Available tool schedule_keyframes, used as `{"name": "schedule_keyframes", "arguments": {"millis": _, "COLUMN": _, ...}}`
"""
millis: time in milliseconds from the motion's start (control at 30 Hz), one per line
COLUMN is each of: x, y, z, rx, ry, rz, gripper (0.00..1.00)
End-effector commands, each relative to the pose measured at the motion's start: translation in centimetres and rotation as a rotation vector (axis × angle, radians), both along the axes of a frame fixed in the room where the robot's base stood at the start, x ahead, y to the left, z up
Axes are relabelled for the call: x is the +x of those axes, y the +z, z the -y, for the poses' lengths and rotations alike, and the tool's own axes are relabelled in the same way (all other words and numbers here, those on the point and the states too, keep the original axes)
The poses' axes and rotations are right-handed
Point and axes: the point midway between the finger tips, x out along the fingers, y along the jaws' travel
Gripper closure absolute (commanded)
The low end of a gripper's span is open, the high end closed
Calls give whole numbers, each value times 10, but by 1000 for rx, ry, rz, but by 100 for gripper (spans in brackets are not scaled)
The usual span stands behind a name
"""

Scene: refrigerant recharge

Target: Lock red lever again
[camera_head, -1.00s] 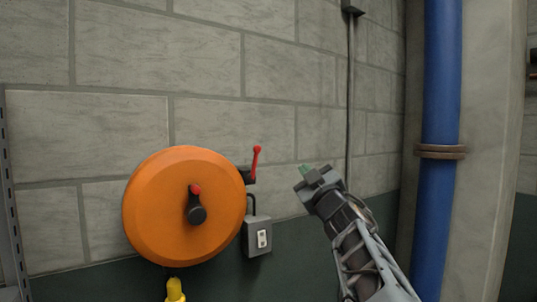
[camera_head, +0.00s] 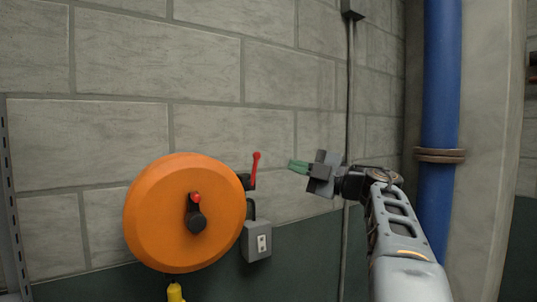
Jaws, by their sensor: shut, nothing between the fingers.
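The red lever (camera_head: 255,169) stands nearly upright, tilted slightly right, on the right edge of the orange round reel (camera_head: 160,225). A dark bracket joins it to the reel. My gripper (camera_head: 293,166) is to the right of the lever, with its green fingertips pointing left at about the lever's height. The fingers are shut and empty. A gap shows between the fingertips and the lever in the picture. How far apart they are in depth is hard to tell.
A black crank with a red knob (camera_head: 196,198) sits on the reel's face. A grey switch box (camera_head: 257,241) is below the lever. A yellow piece (camera_head: 175,292) hangs below the reel. A blue pipe (camera_head: 437,100) and a thin conduit (camera_head: 350,90) run vertically at right.

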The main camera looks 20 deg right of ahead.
Motion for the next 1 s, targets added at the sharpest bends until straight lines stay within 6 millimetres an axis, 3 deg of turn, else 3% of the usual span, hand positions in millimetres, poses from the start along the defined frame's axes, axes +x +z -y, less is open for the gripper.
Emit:
{"name": "schedule_keyframes", "arguments": {"millis": 400, "x": 51, "y": 14, "z": -38, "rx": 2, "ry": 2, "rz": 0, "gripper": 100}}
{"name": "schedule_keyframes", "arguments": {"millis": 1000, "x": 62, "y": 14, "z": -45, "rx": 1, "ry": -1, "rz": 1, "gripper": 100}}
